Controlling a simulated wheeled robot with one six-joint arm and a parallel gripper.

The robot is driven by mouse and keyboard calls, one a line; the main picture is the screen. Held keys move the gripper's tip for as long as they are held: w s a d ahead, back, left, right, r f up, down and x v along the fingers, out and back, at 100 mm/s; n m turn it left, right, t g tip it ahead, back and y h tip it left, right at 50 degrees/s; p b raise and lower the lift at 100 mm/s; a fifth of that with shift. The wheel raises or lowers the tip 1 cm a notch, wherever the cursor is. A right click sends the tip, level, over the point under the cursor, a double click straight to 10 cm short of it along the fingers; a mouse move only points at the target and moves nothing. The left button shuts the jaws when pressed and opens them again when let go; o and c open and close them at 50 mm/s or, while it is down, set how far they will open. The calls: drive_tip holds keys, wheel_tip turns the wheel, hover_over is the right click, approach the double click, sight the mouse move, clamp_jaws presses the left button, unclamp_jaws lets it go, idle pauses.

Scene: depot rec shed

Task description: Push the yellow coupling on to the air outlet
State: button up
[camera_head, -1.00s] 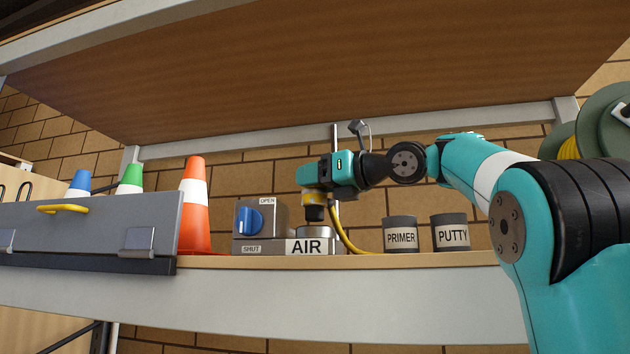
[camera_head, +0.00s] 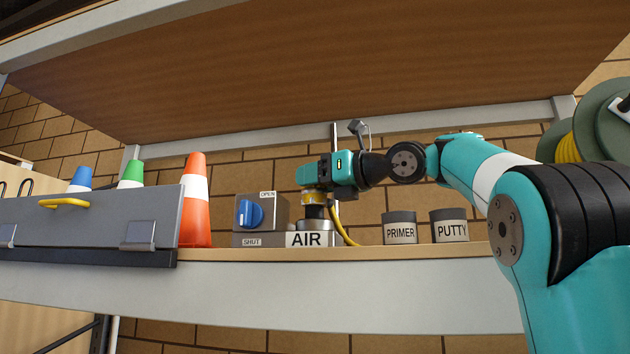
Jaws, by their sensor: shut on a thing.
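My gripper (camera_head: 312,188) points down and is shut on the coupling. Its fingers are mostly hidden at this distance. A yellow hose (camera_head: 345,234) runs down behind the outlet to the right.
A valve box with a blue knob (camera_head: 250,213) stands just left of the outlet. An orange cone (camera_head: 195,205) is further left. PRIMER (camera_head: 400,229) and PUTTY (camera_head: 449,227) tins stand right. The upper shelf (camera_head: 330,80) hangs above my arm.

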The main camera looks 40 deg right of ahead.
drive_tip(key=shift+f+b, duration=0.9)
drive_tip(key=shift+b, duration=0.25)
drive_tip(key=o, duration=1.3)
drive_tip(key=shift+c, duration=0.2)
drive_tip(key=shift+o, duration=0.2)
